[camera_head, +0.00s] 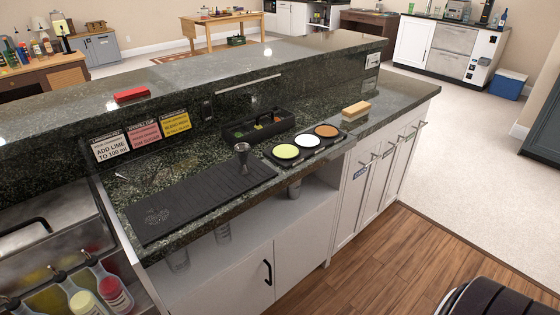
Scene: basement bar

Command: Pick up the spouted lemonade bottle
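Several bottles with dark pour spouts stand in a rail at the lower left, below the counter. One shows a yellow-green round part (84,302); its lower part is cut off by the picture edge. Beside it on the right is a bottle with a red part (113,292). No label is readable, so I cannot tell which one is the lemonade bottle. Neither of my grippers is in view.
A dark stone counter (215,205) carries a black mat (180,207), a metal jigger (242,156), a garnish box (257,127) and a rimmer tray (330,144). A metal bin (45,238) adjoins the bottles. Wooden floor (395,258) is clear; a dark rounded object (492,298) is lower right.

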